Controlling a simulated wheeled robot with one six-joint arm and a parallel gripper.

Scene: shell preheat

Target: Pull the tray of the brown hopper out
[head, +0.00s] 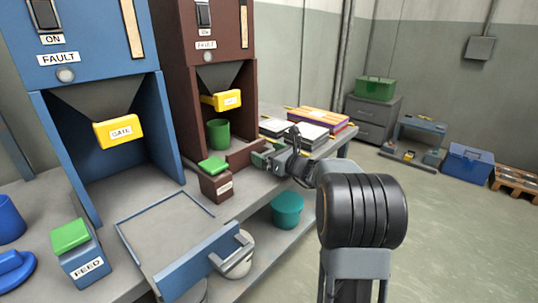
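The brown hopper (208,60) stands right of the blue one, with a yellow gate (222,100) above a green cup (218,133) in its bay. The brown front of its tray (243,157) shows low at the mouth of the bay and appears to be in. My gripper (268,158) is just right of this tray front, close to it. The fingers are small and partly hidden by my wrist, so I cannot tell whether they are open or touch the tray's handle.
The blue hopper's tray (195,268) stands pulled out at the front. A brown box with a green button (212,165) stands left of my gripper, and a blue FEED box (82,255) at the lower left. Books (310,132) lie behind my gripper. A teal bucket (287,209) is on the lower shelf.

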